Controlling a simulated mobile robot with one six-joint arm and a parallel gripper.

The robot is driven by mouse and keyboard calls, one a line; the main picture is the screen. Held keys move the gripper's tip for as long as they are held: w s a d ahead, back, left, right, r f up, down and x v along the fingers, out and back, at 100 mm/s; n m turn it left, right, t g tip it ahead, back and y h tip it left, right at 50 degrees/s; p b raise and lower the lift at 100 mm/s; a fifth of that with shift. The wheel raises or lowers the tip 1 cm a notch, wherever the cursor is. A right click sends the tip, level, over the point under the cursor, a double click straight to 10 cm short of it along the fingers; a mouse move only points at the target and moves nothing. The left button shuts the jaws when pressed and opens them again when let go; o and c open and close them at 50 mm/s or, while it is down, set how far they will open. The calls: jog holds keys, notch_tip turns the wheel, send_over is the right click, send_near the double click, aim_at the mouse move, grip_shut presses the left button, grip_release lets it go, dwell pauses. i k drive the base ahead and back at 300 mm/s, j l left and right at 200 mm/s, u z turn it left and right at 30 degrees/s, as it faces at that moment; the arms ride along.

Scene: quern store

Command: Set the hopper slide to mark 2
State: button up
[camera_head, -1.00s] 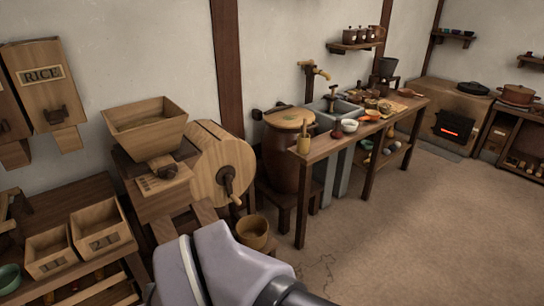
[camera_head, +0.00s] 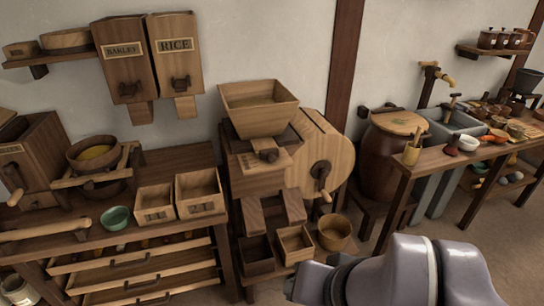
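The wooden hopper (camera_head: 258,112) sits on top of a winnowing machine with a round drum (camera_head: 325,165) and a dark crank. Below the hopper's front is the slide with a dark knob (camera_head: 268,155). A pale plate (camera_head: 250,165) lies beside the knob; its marks are too small to read, so I cannot tell the slide's setting. Nothing touches the knob. Grey-lilac links of my arm cross the bottom right, in front of the machine and apart from it. My gripper is not in view.
Two wall bins, BARLEY (camera_head: 128,65) and RICE (camera_head: 176,55), hang left of the hopper. Open boxes (camera_head: 200,192) and a green bowl (camera_head: 115,217) stand on the left bench. A wooden tub (camera_head: 334,232) is below the drum. A sink bench (camera_head: 440,158) stands right.

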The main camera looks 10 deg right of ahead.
aim_at(261, 139)
jog(key=i+j+z, duration=0.35)
jog(key=i+j, duration=0.35)
jog(key=i, duration=0.15)
